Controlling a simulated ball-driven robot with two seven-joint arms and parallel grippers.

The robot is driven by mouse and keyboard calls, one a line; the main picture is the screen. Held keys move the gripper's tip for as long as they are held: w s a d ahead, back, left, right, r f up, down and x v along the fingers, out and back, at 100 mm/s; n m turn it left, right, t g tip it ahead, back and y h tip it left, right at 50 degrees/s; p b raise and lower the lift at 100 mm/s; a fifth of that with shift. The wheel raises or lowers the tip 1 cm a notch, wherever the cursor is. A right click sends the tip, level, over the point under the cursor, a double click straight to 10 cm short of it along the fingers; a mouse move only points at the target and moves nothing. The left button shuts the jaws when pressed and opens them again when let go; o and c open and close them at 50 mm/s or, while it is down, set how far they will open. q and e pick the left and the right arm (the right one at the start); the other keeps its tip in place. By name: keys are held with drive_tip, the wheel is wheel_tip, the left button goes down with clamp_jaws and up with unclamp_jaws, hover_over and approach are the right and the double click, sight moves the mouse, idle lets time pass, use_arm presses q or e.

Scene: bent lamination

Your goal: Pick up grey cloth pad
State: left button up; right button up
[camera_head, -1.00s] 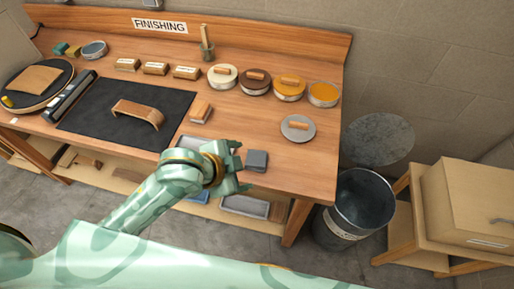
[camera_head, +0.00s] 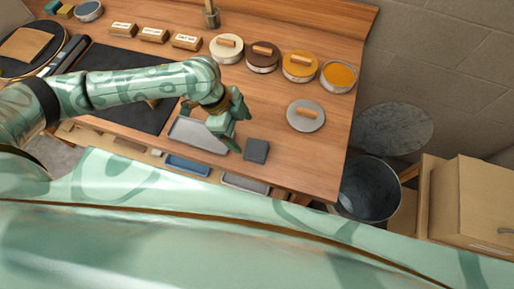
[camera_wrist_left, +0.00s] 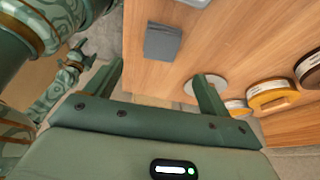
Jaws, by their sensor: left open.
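The grey cloth pad (camera_head: 256,151) is a small dark grey square lying flat near the bench's front edge in the head view. In the left wrist view the pad (camera_wrist_left: 162,42) lies beyond my fingers, apart from them. My left gripper (camera_head: 236,122) is open and empty, just above the bench, up and left of the pad. Its two spread fingers show in the left wrist view (camera_wrist_left: 160,88). My right gripper (camera_wrist_left: 78,56) shows small at the left of the left wrist view, away from the pad; its jaw state is unclear.
A grey metal tray (camera_head: 196,134) lies left of the pad. Several round tins line the back. Beyond the bench's right end is a metal bin (camera_head: 370,190). Bare wood surrounds the pad's right side.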

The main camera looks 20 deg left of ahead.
use_arm(q)
hover_over(250, 140)
drive_tip(key=s, duration=0.2)
wheel_tip(250, 140, down, 5)
drive_tip(key=shift+w+r+b, duration=0.1)
drive_tip(key=shift+w+b, duration=0.05)
drive_tip(key=shift+b, duration=0.2)
drive_tip(key=shift+s+d+f, duration=0.2)
drive_tip(key=shift+d+f, duration=0.15)
drive_tip(key=shift+f, duration=0.15)
drive_tip(key=b+x, duration=0.1)
drive_tip(key=x, duration=0.3)
drive_tip(key=shift+s+d+f, duration=0.1)
drive_tip(key=shift+d+f, duration=0.05)
drive_tip(key=c, duration=1.1)
